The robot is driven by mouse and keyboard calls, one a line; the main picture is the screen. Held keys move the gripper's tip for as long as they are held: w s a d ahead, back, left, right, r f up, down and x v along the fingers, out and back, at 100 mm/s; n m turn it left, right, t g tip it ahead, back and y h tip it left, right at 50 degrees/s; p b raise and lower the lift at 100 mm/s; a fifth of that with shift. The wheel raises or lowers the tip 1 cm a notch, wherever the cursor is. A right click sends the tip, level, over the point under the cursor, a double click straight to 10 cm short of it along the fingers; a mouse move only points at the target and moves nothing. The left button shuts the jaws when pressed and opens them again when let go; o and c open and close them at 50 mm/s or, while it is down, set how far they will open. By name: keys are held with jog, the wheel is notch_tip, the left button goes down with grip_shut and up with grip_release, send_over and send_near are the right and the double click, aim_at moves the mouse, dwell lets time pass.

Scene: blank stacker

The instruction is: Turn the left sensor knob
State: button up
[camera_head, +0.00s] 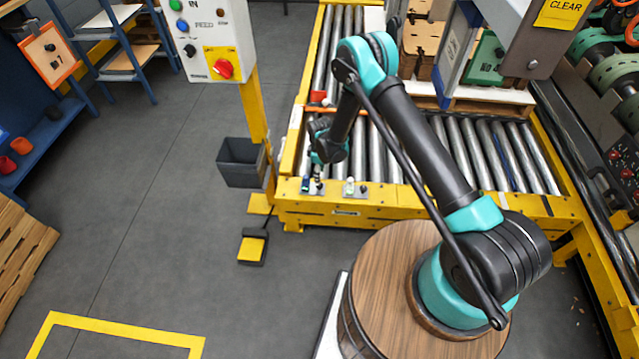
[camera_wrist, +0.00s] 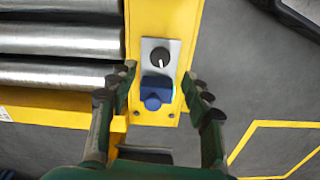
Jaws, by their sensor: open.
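The left sensor sits on the yellow front rail of the roller conveyor. In the wrist view its knob (camera_wrist: 160,57) is a round black dial with a white mark, on a grey plate. A blue sensor block (camera_wrist: 153,92) is beside the knob on the same plate. My gripper (camera_wrist: 158,80) is open, with one finger on each side of the plate in this view. I see no contact with the knob. The right sensor (camera_head: 352,188) stands on the same rail, to the right.
The conveyor rollers (camera_head: 488,155) lie behind the yellow rail (camera_head: 400,207). A control box (camera_head: 212,38) on a yellow post and a grey bin (camera_head: 240,162) stand to the left. A yellow pedal (camera_head: 252,248) is on the floor. The floor at left is mostly clear.

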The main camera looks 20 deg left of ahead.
aim_at(320, 187)
notch_tip(320, 187, down, 7)
jog(key=shift+r, duration=0.15)
dwell(0.4)
grip_shut()
